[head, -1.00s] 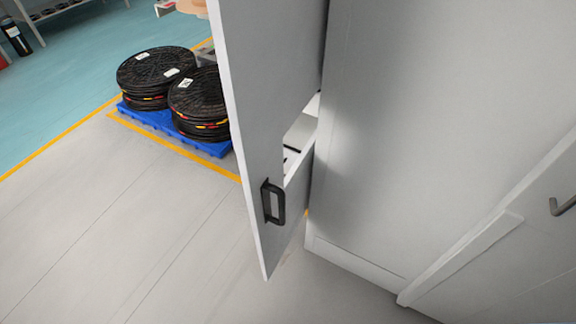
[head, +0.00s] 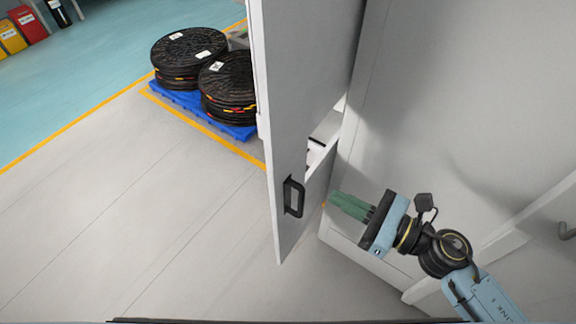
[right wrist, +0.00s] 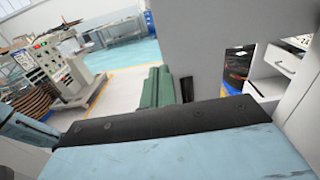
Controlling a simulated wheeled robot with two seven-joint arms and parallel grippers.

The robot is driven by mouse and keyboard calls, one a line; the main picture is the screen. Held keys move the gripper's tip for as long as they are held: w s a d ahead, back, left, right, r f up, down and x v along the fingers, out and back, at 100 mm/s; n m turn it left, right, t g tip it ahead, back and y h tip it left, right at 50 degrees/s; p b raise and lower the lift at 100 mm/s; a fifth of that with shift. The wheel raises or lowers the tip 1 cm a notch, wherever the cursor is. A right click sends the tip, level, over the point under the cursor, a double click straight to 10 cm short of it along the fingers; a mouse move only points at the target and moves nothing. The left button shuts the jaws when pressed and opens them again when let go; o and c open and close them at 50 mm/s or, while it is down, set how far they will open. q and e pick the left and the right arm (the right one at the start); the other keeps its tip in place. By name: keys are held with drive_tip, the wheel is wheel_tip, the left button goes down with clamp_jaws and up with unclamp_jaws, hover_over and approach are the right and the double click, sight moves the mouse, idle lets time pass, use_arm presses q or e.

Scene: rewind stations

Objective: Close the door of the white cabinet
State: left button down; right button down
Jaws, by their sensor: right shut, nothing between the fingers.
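The white cabinet (head: 440,110) fills the right of the head view. Its door (head: 300,110) stands open, jutting out from the cabinet, with a black handle (head: 293,197) low on the face I see. A strip of the cabinet's inside shows between door and body. My right gripper (head: 332,200) has its green fingers shut and empty, pointing left at the door, right of the handle and apart from it in the picture. In the right wrist view, the fingers (right wrist: 157,87) show beside the grey door panel (right wrist: 205,50). My left gripper is not in view.
Black reels (head: 228,85) are stacked on a blue pallet (head: 205,108) behind the door. Open grey floor (head: 120,220) lies to the left. A white drawer (right wrist: 277,60) shows in the right wrist view, with a machine (right wrist: 55,70) at left.

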drive_tip(key=p, duration=0.3)
approach(275, 164)
drive_tip(key=x, duration=0.5)
drive_tip(key=shift+a+r, duration=0.2)
drive_tip(key=shift+x, duration=0.75)
drive_tip(key=shift+f, duration=0.15)
